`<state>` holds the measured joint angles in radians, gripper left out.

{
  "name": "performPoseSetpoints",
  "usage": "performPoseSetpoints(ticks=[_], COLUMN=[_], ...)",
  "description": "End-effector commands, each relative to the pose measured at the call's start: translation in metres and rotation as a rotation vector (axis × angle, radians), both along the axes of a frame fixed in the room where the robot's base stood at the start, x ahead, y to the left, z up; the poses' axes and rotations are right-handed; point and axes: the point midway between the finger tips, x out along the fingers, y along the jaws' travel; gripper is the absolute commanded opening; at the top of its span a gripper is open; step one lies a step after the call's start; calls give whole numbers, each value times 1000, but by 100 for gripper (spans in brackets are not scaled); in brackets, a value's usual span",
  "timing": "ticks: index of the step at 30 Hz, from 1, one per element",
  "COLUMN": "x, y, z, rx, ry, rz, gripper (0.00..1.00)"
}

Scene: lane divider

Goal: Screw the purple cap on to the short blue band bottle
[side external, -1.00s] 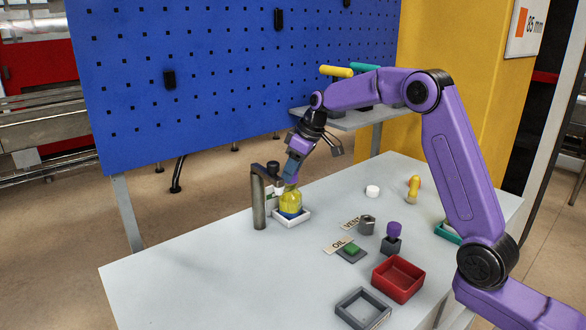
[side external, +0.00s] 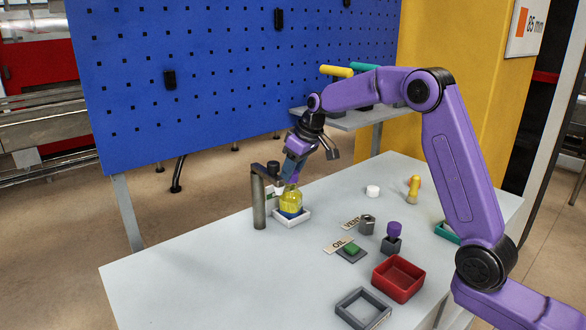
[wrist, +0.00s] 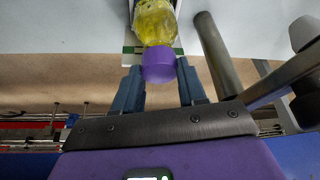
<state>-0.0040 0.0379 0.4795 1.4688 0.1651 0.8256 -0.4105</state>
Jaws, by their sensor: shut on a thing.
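The bottle (side external: 291,202) holds yellow liquid and has a blue band low down. It stands upright in a small white tray (side external: 305,218); it also shows in the wrist view (wrist: 154,22). The purple cap (wrist: 158,66) is at the bottle's mouth in the wrist view, between the two blue-grey fingers. My gripper (side external: 290,181) is shut on the cap, directly above the bottle.
A grey post with an arm (side external: 259,203) stands close left of the bottle. The front left table is clear.

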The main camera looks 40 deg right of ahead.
Motion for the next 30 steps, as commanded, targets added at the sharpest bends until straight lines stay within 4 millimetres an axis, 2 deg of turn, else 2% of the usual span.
performPoseSetpoints(ticks=[6, 15, 24, 30], x=[0, 0, -1, -1], y=[1, 1, 2, 2], z=[0, -1, -1, -1], rx=[1, 0, 0, 0], ry=[0, 1, 2, 2], rz=[-107, -119, -257, -264], gripper=[13, 13, 13, 13])
